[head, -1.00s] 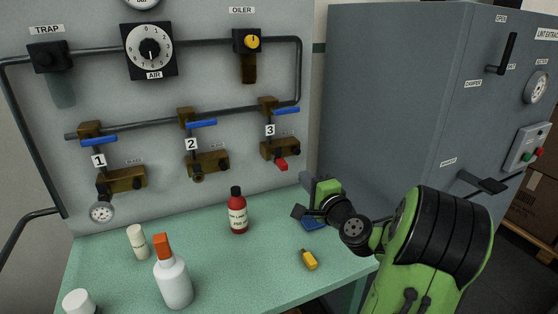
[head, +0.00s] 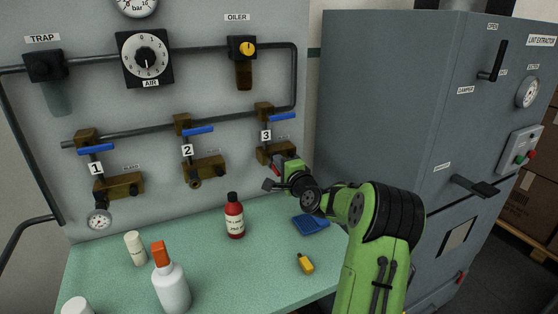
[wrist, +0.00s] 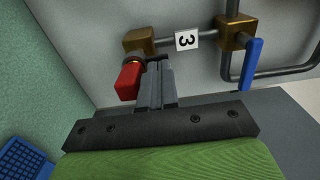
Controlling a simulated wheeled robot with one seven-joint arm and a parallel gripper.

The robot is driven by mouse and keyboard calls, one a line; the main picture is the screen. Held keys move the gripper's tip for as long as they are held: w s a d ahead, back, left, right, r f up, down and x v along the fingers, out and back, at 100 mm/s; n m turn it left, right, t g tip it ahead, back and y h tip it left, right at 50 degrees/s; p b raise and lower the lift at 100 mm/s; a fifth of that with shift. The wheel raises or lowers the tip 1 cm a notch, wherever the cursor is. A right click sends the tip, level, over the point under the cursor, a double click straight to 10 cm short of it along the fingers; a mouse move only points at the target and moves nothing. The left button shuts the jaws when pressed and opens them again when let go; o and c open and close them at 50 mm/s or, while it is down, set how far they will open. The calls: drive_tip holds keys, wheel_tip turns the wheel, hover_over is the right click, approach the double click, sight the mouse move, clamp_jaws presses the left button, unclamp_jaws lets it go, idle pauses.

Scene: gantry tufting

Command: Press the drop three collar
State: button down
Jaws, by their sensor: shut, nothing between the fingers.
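Drop three carries a white "3" tag (head: 266,135) on the wall panel, below a blue-handled valve (head: 282,117). Its brass block (wrist: 140,40) has a red fitting (wrist: 129,80) at its end, seen clearly in the wrist view. I cannot tell whether this red piece is the collar or is plugged into it. My gripper (head: 273,178) is shut and empty, just below the block in the head view. In the wrist view its fingertips (wrist: 158,64) are right beside the red fitting and close to the brass; contact cannot be told. In the head view my gripper hides much of this end.
Drops 1 (head: 118,186) and 2 (head: 205,168) are to the left. A grey cabinet (head: 385,100) stands on the right.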

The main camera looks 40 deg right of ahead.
drive_tip(key=shift+w+d, duration=0.15)
drive_tip(key=shift+w, duration=0.25)
